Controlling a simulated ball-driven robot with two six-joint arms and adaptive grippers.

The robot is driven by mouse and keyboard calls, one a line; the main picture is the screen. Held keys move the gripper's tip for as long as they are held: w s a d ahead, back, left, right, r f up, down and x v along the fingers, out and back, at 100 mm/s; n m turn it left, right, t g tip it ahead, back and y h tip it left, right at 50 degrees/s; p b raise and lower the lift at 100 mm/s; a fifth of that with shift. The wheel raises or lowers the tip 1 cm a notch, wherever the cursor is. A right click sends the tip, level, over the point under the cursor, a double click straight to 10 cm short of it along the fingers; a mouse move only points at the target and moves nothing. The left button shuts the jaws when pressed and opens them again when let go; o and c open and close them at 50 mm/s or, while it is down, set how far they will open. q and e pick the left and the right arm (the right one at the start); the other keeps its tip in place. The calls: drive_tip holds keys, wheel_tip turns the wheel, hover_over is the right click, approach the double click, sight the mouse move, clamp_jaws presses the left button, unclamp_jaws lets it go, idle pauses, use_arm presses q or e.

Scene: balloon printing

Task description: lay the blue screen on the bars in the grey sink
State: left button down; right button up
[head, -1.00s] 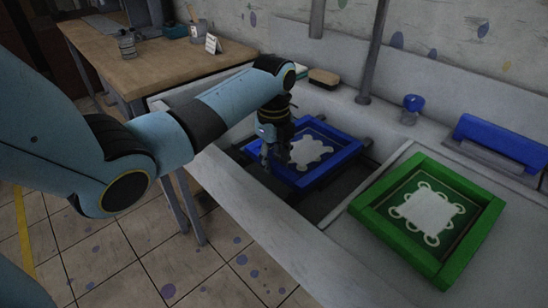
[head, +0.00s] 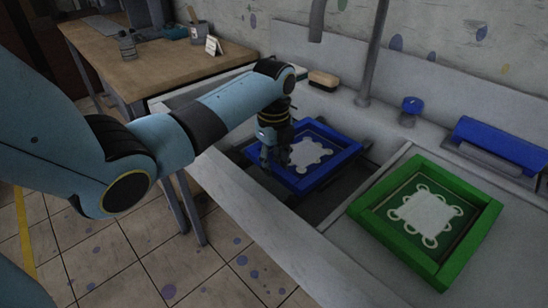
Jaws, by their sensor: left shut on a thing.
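The blue screen (head: 341,163) is a blue frame with a pale printed shape in its middle. It is at the grey sink (head: 345,198), in the centre of the head view. My left gripper (head: 273,160) points down at the screen's left side and is shut on its frame. The gripper hides that part of the frame. The bars (head: 367,148) show only a little beyond the screen's right corner. I cannot tell whether the screen touches them. My right gripper is not in view.
A green screen (head: 365,211) lies on the counter right of the sink. A blue squeegee-like tool (head: 500,143), a small blue-topped object (head: 411,107) and a brush (head: 323,80) are along the back. A grey post (head: 374,50) stands behind the sink. A wooden table (head: 150,65) is at upper left.

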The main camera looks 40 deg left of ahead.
use_arm(q)
drive_tip(key=shift+f, duration=0.35)
drive_tip(key=c, duration=1)
unclamp_jaws()
